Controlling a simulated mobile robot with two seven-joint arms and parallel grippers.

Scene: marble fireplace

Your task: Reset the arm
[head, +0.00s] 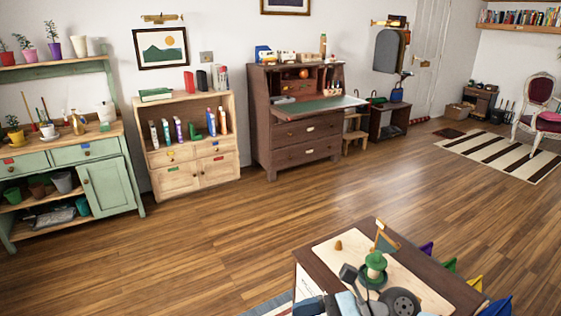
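No arm or gripper of mine can be clearly made out in the head view. At the bottom edge, dark grey and pale blue rounded shapes (347,301) overlap the near part of a small dark-edged table (317,259). I cannot tell whether they are things on the table or parts of me. No gripper fingers show, and nothing is seen held.
On the table are a green-hatted figure (375,266) and a dark round disc (400,301). Coloured pieces (449,265) line its right side. A green cabinet (108,187), a light wood cabinet (190,178) and a dark desk (300,133) stand along the wall. The wooden floor between is clear.

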